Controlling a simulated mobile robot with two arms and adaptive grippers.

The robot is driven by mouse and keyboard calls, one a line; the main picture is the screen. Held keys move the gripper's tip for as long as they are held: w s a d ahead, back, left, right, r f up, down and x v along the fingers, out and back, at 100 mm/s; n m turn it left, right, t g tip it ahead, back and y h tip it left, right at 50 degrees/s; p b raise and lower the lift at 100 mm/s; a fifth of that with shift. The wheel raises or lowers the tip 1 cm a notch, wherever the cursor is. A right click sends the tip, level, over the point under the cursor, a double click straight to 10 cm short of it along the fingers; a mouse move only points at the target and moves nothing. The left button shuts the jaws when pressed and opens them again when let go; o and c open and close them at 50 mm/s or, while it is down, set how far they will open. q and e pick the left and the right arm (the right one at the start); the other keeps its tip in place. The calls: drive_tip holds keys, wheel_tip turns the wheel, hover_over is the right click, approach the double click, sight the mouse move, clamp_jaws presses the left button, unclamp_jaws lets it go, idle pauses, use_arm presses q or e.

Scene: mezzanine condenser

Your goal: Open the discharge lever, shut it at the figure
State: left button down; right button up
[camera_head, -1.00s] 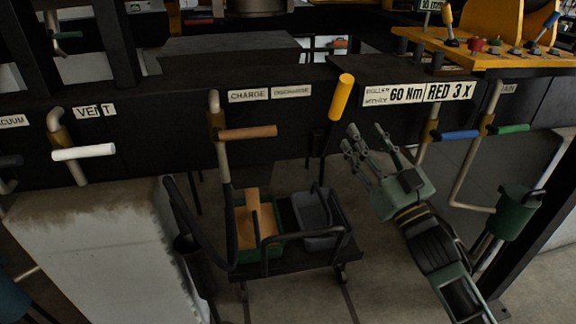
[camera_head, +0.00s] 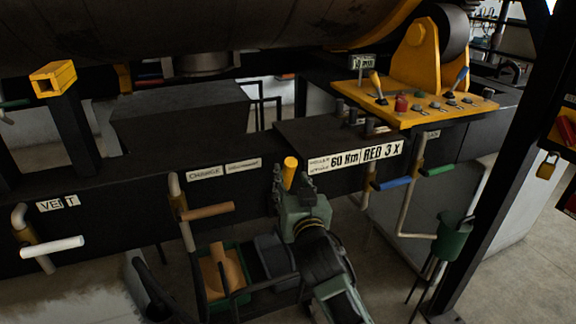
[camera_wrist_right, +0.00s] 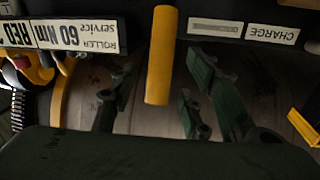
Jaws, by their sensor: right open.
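The lever with the yellow handle (camera_head: 290,168) stands just right of the small label that appears to read discharge (camera_head: 243,165). In the right wrist view the yellow handle (camera_wrist_right: 160,62) hangs in the middle, between the spread fingers in the picture. My right gripper (camera_head: 291,188) is open at the handle, its fingers on either side in the head view; contact cannot be told. The lever's lower part is hidden behind the gripper. A small white sign (camera_head: 362,62) with a figure, hard to read, stands above the yellow panel. My left gripper is not in view.
The charge lever's brown handle (camera_head: 207,211) is close on the left, and the white vent handle (camera_head: 52,246) farther left. Blue (camera_head: 391,183) and green (camera_head: 437,170) handles are on the right. A cart with a green bin (camera_head: 222,282) stands below.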

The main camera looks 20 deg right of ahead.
sight(290, 176)
drive_tip(key=shift+w+d+p, duration=0.2)
drive_tip(key=shift+w+p, duration=0.05)
drive_tip(key=shift+w, duration=0.95)
drive_tip(key=shift+w+d+p, duration=0.15)
drive_tip(key=shift+w+p, duration=0.1)
drive_tip(key=shift+w, duration=0.9)
clamp_jaws()
